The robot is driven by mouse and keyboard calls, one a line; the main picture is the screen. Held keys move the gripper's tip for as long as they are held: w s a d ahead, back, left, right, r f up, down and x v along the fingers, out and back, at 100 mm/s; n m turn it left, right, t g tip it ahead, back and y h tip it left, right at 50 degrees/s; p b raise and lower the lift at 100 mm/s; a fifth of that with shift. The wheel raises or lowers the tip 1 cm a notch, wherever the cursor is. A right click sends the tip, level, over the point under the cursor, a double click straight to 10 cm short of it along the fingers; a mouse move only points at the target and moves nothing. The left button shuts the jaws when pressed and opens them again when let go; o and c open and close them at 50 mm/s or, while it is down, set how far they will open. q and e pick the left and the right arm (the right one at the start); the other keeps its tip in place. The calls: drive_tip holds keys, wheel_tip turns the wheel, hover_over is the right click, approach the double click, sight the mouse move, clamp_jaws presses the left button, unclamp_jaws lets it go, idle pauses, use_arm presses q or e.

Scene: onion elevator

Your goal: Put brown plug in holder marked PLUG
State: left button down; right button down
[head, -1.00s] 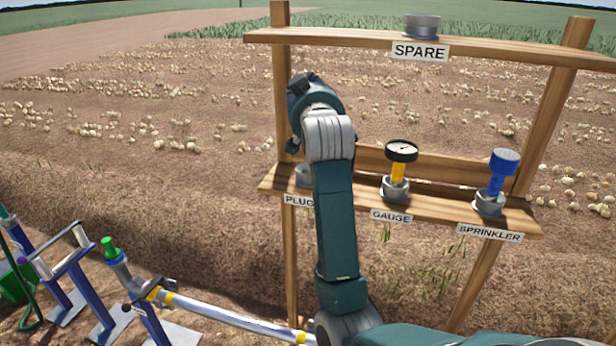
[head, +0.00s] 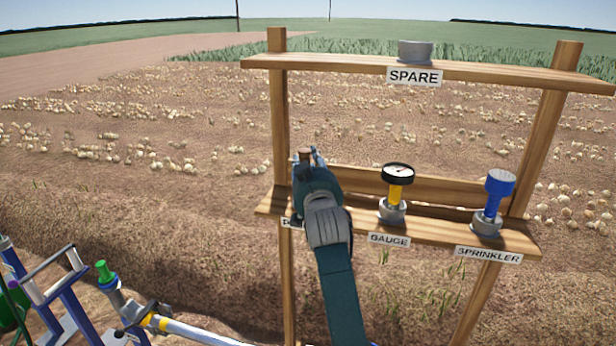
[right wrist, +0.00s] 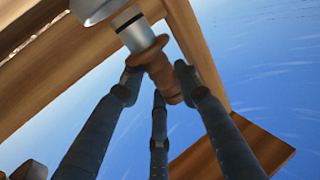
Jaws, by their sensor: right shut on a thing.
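My right gripper (head: 312,160) is above the left end of the lower shelf, at the place marked PLUG. It is shut on the brown plug (head: 304,154), whose top shows between the fingers. In the right wrist view the fingers (right wrist: 158,82) close around the brown plug's ridged body (right wrist: 160,72). Its silver shaft with a black ring points toward a grey holder (right wrist: 92,8) at the top edge. I cannot tell whether the shaft is inside the holder. In the head view my arm hides that holder and most of the PLUG label (head: 287,223). My left gripper is not in view.
On the lower shelf (head: 430,232), the gauge (head: 398,174) and blue sprinkler (head: 498,186) stand in their holders to the right. An empty-looking SPARE holder (head: 415,51) sits on the upper shelf. A pipe (head: 195,332) on blue stands is at lower left.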

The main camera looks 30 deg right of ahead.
wheel_tip(320, 180, down, 4)
drive_tip(key=shift+f, duration=0.1)
drive_tip(key=shift+f, duration=0.1)
drive_tip(key=c, duration=1.5)
unclamp_jaws()
drive_tip(key=shift+c, duration=0.2)
